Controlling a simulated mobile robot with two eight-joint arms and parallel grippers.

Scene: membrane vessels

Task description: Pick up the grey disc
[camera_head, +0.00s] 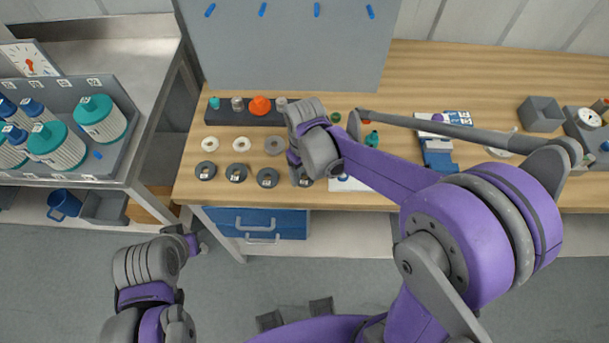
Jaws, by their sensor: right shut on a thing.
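A grey disc (275,145) with a centre hole lies on the wooden bench, at the right end of a row with two pale discs (225,143). My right gripper (299,175) points down at the bench just right of this disc, by the row of dark round pieces. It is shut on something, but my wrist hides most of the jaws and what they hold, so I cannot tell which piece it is. My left gripper (197,241) hangs low, in front of the bench and left of the blue drawer; its jaws are too small to read.
Several dark labelled round pieces (237,172) lie along the bench's front edge. A dark rack (238,112) with coloured caps stands behind the discs, below a grey panel (285,50). A tray of teal-capped vessels (101,119) is at left. Blue and grey items lie at right.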

